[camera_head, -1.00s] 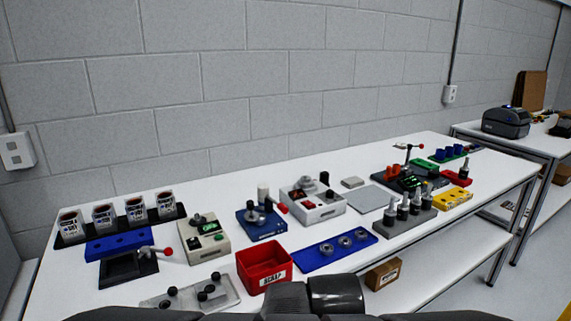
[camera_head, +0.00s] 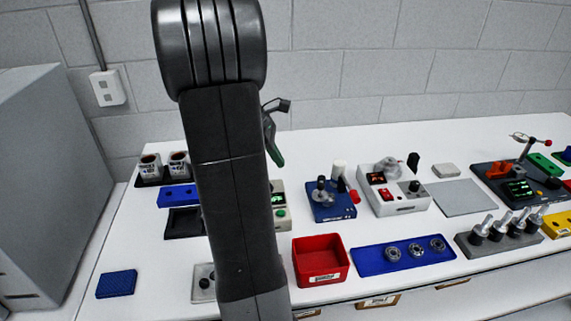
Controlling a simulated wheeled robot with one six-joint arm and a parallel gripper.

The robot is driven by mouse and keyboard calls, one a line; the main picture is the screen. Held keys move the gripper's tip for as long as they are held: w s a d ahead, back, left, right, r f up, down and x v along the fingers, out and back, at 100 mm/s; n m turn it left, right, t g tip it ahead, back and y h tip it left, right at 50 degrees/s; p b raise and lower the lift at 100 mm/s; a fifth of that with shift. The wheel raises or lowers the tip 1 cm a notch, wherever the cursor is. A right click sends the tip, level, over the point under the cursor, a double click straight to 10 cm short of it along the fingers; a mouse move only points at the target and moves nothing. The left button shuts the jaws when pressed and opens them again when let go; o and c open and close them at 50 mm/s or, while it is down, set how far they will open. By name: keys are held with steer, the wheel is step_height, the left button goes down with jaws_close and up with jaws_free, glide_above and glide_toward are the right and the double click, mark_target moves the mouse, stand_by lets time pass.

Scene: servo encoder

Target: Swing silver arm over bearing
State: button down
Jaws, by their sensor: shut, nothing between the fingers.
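A dark station (camera_head: 506,182) with a small green display stands at the right. A thin silver arm (camera_head: 522,138) with a red knob sits on a post above it. Several ring-shaped bearings (camera_head: 391,253) lie in a row on a blue tray (camera_head: 368,262) near the front edge. No bearing can be made out under the silver arm. My gripper (camera_head: 274,150) shows only as a dark and green part behind my own arm, at the left of the middle. It is shut and empty, well left of the silver arm, and mostly hidden.
A red bin (camera_head: 320,262) stands left of the blue tray. A blue device (camera_head: 332,203) and a white device (camera_head: 394,198) stand behind. A grey rack (camera_head: 500,240) of bolts is in front of the dark station. A grey plate (camera_head: 458,198) lies flat. My arm hides things at the left.

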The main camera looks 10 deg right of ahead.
mark_target(321, 188)
steer(key=d+f, duration=0.2)
steer(key=s+d+f+p, duration=0.1)
steer(key=d+f, duration=0.4)
steer(key=shift+s+d+f, duration=0.3)
steer(key=shift+d+f, duration=0.05)
steer(key=shift+f, duration=0.05)
steer(key=shift+d+p, duration=0.3)
steer(key=d+n, duration=0.1)
steer(key=s+d+n+t, duration=0.1)
steer(key=n, duration=0.1)
steer(key=shift+s+t, duration=0.3)
steer(key=shift+s+d+n, duration=0.1)
steer(key=shift+d+n, duration=0.2)
steer(key=shift+d, duration=0.1)
steer(key=shift+a, duration=0.1)
